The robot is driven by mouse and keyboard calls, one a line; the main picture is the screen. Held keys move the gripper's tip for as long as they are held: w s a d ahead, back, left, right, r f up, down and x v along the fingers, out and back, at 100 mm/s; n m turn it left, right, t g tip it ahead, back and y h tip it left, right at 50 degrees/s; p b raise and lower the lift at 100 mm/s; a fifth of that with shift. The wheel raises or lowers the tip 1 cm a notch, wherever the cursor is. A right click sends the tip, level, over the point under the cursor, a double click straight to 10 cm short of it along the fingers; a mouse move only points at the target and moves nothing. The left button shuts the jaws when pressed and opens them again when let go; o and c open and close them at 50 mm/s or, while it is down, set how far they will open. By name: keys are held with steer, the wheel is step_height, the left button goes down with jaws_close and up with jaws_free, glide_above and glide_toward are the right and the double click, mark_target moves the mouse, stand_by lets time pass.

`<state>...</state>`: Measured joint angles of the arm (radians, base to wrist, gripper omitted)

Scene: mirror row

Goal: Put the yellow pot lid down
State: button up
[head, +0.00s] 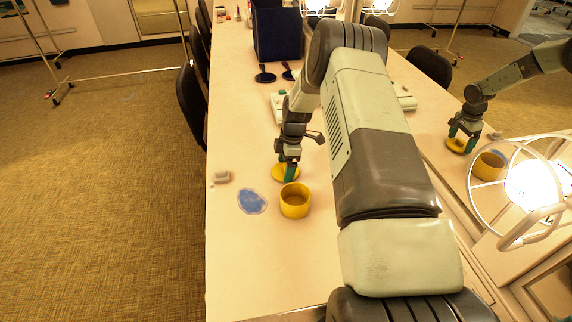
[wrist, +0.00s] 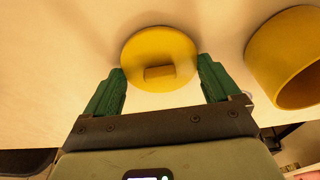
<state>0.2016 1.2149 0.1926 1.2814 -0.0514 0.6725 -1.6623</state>
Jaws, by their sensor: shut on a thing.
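The yellow pot lid (wrist: 160,48) is a round disc with a small block knob, seen in the wrist view between the fingers of my gripper (wrist: 164,84). My gripper is shut on the lid, one finger at each side of its rim. In the head view the lid (head: 280,172) is under my gripper (head: 285,170), partly hidden by the fingers. It is at or close above the table; I cannot tell whether it touches. The open yellow pot (head: 295,201) stands just nearer the head camera, and at the right in the wrist view (wrist: 262,58).
Dark round-based items (head: 265,75) and a dark blue box (head: 277,35) stand farther back. A mirror along the right reflects my arm, lid and pot. The near left table is clear.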

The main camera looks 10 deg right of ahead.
steer(key=o, duration=0.7)
steer(key=shift+f, duration=0.1)
steer(key=r, duration=0.4)
steer(key=d+r, duration=0.1)
steer(key=r, duration=0.7)
steer(key=shift+d+r, duration=0.1)
steer(key=shift+d, duration=0.3)
